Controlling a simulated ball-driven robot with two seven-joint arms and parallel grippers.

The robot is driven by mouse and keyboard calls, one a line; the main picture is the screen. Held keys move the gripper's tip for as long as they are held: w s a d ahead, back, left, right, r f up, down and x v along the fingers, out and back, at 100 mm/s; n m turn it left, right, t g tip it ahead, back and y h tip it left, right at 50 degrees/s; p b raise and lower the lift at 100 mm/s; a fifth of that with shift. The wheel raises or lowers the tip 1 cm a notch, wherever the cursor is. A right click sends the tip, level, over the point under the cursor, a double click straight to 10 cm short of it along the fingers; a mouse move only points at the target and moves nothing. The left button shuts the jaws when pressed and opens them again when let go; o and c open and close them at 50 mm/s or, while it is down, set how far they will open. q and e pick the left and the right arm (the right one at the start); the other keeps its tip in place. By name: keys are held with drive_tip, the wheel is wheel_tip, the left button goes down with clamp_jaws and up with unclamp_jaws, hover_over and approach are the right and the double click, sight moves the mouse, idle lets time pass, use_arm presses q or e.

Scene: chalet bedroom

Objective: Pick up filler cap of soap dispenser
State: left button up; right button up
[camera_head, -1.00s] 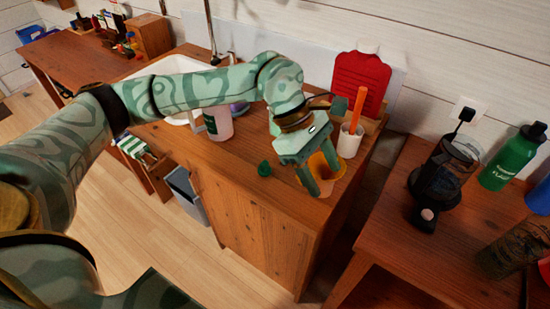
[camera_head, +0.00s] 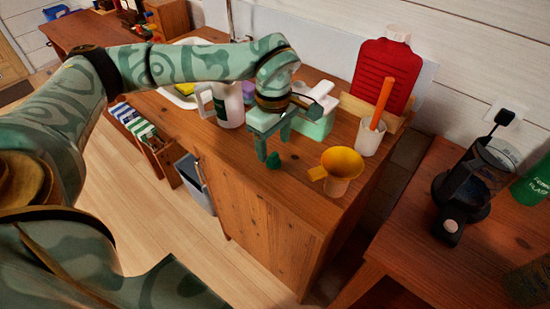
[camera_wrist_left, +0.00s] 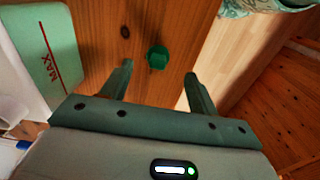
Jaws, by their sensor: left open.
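The small dark green cap (camera_head: 273,161) lies on the wooden counter near its front edge. It also shows in the left wrist view (camera_wrist_left: 157,57), centred just beyond the fingertips. My left gripper (camera_head: 273,144) is open and empty, pointing down above the cap, its fingers apart on either side in the wrist view. A pale green container (camera_head: 316,127), probably the soap dispenser, stands behind the gripper, partly hidden by it. In the wrist view its side (camera_wrist_left: 42,48) bears a red line and the word MAX. My right gripper is not in view.
A yellow funnel (camera_head: 342,160) in a cup stands right of the cap. A white cup (camera_head: 370,138) with an orange-handled tool is behind it. A white jug (camera_head: 229,105) stands left of the gripper. The counter's front edge is close to the cap.

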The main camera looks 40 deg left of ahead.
sight(274, 154)
use_arm(q)
drive_tip(key=f+b, duration=0.1)
drive_tip(key=f, duration=0.1)
drive_tip(key=f+b, duration=0.1)
drive_tip(key=f, duration=0.2)
drive_tip(key=shift+w+a+f, duration=0.15)
drive_tip(key=shift+w, duration=0.05)
drive_tip(key=shift+c, duration=0.6)
drive_tip(key=c, duration=0.9)
drive_tip(key=shift+c, duration=0.3)
drive_tip(key=shift+r, duration=0.25)
